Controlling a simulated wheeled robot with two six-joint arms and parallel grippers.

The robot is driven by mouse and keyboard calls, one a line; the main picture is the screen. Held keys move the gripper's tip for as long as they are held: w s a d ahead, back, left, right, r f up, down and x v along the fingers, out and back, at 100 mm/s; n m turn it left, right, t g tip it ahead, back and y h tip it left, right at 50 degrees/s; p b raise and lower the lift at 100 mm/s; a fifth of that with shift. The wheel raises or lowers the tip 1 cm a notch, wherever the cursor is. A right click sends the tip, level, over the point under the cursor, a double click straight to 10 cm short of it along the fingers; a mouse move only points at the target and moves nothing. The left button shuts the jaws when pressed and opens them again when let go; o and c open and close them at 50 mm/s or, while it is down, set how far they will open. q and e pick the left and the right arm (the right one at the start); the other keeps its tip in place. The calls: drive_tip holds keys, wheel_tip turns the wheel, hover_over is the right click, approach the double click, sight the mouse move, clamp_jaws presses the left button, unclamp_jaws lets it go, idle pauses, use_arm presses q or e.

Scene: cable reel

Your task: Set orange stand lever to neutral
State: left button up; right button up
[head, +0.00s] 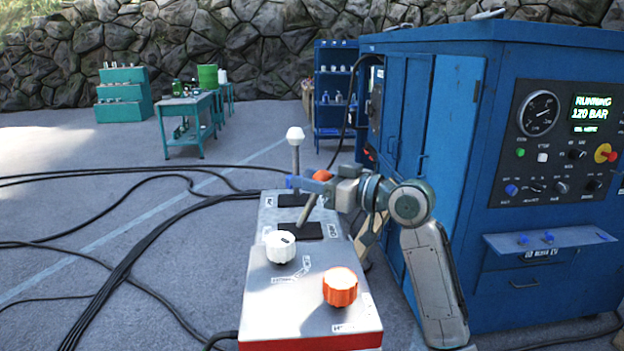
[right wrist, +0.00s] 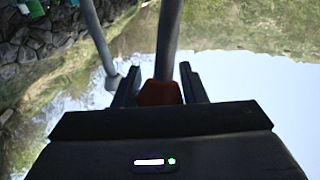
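A grey control stand (head: 270,300) with a red base stands at the centre in the head view. It has two levers. The white-knobbed lever (head: 295,135) stands about upright in the rear slot. The orange-knobbed lever (head: 322,175) rises from the nearer black slot and leans to the right and away. My right gripper (head: 312,183) reaches in from the right at the orange knob. In the right wrist view the orange knob (right wrist: 160,92) fills the gap between my fingers (right wrist: 160,85), with the shaft running up from it. My left gripper is out of view.
A white dial (head: 280,246) and an orange dial (head: 340,287) sit on the stand's near top. A blue cabinet (head: 460,140) with a panel reading RUNNING 120 BAR stands at right. Black cables (head: 130,265) cross the floor at left. Green benches (head: 190,105) stand behind.

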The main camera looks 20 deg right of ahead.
clamp_jaws()
drive_tip(key=a+n+g+h+p, duration=0.1)
drive_tip(key=a+p, duration=0.1)
drive_tip(key=w+a+n+g+h+p, duration=0.1)
drive_tip(key=a+p, duration=0.1)
drive_tip(key=p, duration=0.1)
drive_tip(key=shift+r+p, duration=0.1)
drive_tip(key=shift+p, duration=0.25)
drive_tip(key=o, duration=0.7)
unclamp_jaws()
drive_tip(key=shift+a, duration=0.1)
drive_tip(key=shift+s, duration=0.1)
drive_tip(key=shift+b+v, duration=2.05)
drive_tip(key=shift+v, duration=3.35)
